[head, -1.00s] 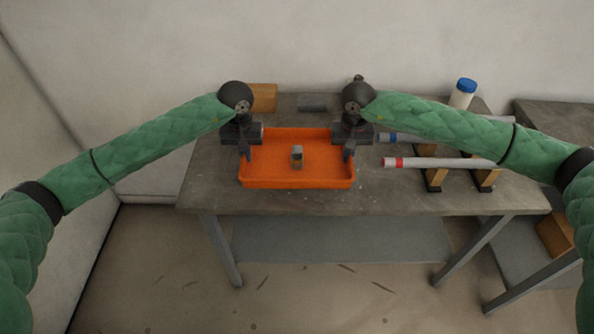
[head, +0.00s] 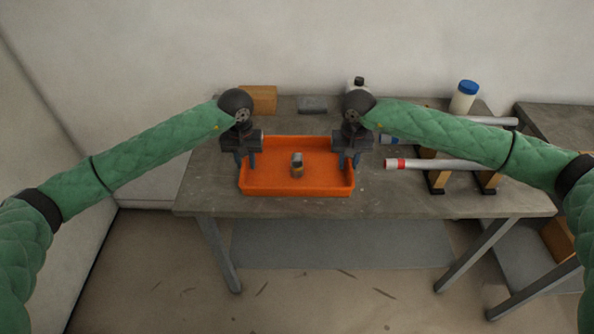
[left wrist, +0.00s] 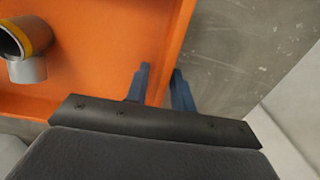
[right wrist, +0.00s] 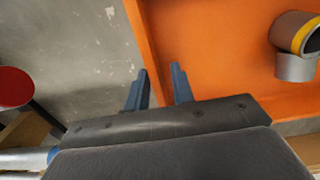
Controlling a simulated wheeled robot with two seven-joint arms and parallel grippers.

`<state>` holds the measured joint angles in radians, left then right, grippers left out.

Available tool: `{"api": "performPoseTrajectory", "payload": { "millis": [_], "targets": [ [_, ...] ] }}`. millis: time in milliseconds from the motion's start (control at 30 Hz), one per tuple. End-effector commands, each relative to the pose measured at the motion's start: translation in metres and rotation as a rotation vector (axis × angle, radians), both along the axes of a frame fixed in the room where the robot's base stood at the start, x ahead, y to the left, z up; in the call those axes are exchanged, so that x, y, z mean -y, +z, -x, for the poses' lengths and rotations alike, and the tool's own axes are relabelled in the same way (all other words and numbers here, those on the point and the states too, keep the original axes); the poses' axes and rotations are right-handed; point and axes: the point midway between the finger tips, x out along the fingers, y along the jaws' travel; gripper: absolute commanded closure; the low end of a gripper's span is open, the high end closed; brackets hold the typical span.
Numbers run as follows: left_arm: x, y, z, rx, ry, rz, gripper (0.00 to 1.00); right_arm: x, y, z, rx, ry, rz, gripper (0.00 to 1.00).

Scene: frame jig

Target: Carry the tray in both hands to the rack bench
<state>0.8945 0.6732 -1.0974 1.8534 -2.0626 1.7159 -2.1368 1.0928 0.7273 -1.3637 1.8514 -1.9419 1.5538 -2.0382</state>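The orange tray (head: 297,187) sits on the grey bench top (head: 210,190), left of the rack. A grey fitting with a yellow band (head: 297,165) lies in it; it also shows in the left wrist view (left wrist: 25,45) and right wrist view (right wrist: 297,45). My left gripper (head: 246,166) is at the tray's left wall, its blue fingers apart, one on each side of the wall. My right gripper (head: 349,166) straddles the right wall the same way. Both look open, with the walls between the fingers.
Right of the tray, a pale tube with a red end (head: 430,165) and others lie on wooden rack supports (head: 437,178). A blue-capped white bottle (head: 464,98), a wooden block (head: 262,98) and a grey block (head: 312,104) stand at the back. Another bench (head: 560,125) is at right.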

Motion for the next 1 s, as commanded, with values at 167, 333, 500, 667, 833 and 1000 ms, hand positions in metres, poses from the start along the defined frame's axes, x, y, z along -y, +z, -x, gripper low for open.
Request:
{"api": "performPoseTrajectory", "payload": {
  "millis": [167,333,500,667,833,1000],
  "targets": [
    [0.0,0.016,-0.001,0.003,0.0,0.001,0.76,0.0,0.0,0.0,0.0,0.0,0.0,0.76],
    [0.0,0.047,-0.001,0.005,-0.001,0.0,0.76,0.0,0.0,0.0,0.0,0.0,0.0,0.76],
    [0.0,0.079,-0.001,0.003,0.0,0.0,0.76,0.0,0.0,0.0,0.0,0.0,0.0,0.76],
    [0.0,0.103,-0.001,0.001,-0.001,0.0,0.76,0.0,0.0,0.0,0.0,0.0,0.0,0.76],
    [0.0,0.116,-0.001,0.001,0.001,0.0,0.76,0.0,0.0,0.0,0.0,0.0,0.0,0.76],
    [0.0,0.119,0.0,0.0,0.0,0.0,0.76,0.0,0.008,-0.001,0.001,0.0,-0.001,0.76]
  ]
}}
